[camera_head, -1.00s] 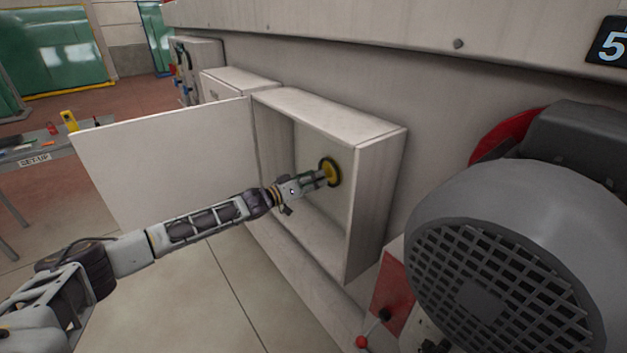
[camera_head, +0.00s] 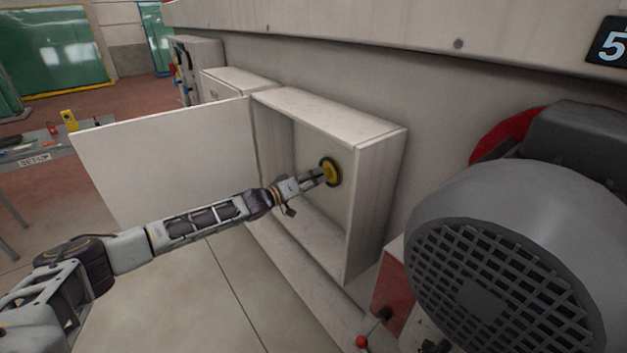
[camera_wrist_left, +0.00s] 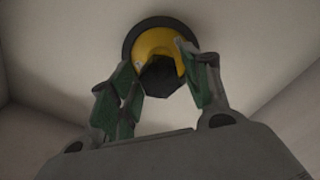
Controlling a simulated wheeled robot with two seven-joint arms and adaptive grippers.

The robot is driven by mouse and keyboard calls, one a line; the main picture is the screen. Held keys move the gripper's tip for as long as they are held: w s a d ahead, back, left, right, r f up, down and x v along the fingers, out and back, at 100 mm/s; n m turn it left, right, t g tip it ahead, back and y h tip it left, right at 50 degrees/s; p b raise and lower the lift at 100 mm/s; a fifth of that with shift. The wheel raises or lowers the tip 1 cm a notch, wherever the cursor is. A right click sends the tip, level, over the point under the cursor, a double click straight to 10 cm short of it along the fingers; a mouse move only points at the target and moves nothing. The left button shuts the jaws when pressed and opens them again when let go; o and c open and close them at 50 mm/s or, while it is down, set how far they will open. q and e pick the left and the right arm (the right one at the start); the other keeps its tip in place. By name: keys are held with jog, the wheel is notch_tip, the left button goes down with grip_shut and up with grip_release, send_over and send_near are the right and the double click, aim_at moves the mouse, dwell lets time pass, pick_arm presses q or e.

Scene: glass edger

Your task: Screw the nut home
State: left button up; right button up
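The nut (camera_wrist_left: 160,76) is a dark hexagonal piece in front of a yellow disc (camera_wrist_left: 154,43) with a black rim. The disc also shows in the head view (camera_head: 331,171), on the back wall inside the open box (camera_head: 372,200). My left gripper (camera_wrist_left: 160,72) reaches into the box, and its green-and-grey fingers lie close against both sides of the nut. In the head view the left gripper (camera_head: 316,179) hides the nut. How far the nut sits from the disc cannot be told. My right gripper is out of view.
The box's white door (camera_head: 165,160) stands open to the left, behind my left arm. A large grey motor with a grille (camera_head: 500,260) is at the right. A red-knobbed lever (camera_head: 362,341) sits below the box. A table (camera_head: 60,150) stands far left.

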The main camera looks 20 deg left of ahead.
pick_arm(q)
jog(key=c, duration=0.8)
jog(key=m+b, duration=0.2)
jog(key=m, duration=1.1)
jog(key=o, duration=1.2)
jog(key=shift+p+v, duration=0.65)
jog(key=shift+v, duration=2.35)
jog(key=shift+d, duration=0.1)
